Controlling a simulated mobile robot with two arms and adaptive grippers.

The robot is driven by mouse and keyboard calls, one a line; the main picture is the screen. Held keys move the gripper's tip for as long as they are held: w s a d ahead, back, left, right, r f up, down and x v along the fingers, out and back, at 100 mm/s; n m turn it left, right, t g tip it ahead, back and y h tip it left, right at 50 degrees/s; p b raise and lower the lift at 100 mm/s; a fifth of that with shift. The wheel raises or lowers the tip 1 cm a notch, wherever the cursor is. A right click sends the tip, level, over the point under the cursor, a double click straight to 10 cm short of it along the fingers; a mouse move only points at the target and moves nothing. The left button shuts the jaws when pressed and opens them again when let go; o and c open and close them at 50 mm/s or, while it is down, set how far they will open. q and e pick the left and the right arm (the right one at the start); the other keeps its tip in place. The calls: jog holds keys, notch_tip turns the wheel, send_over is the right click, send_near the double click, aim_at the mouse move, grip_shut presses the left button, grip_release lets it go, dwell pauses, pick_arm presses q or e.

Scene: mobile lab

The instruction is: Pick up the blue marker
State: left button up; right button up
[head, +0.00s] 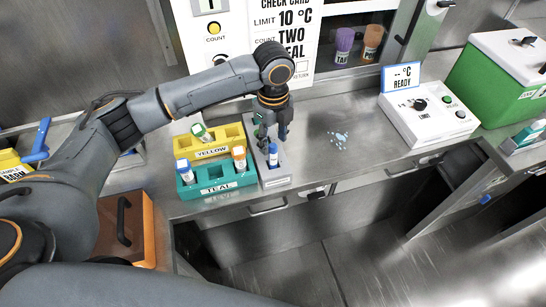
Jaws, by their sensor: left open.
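A slim upright blue-topped piece (273,152), which looks like the blue marker, stands in a grey holder (276,178) on the steel counter. Its lower part is inside the holder. My left gripper (271,138) points down just above and behind it, its fingers open. I cannot tell whether a finger touches it. Another blue-capped tube (184,166) stands in the teal rack (218,187) to the left. My right gripper is not in view.
A yellow rack (213,152) with a green-capped tube (200,131) stands behind the teal rack, which also holds an orange-capped tube (239,153). Pale blue bits (340,137) lie on the counter to the right. A white control box (428,115) stands farther right.

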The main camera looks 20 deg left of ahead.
aim_at(273, 153)
pick_arm(q)
jog(key=f, duration=0.3)
jog(key=f+p, duration=0.1)
jog(key=f, duration=0.1)
jog(key=shift+s, duration=0.35)
grip_shut()
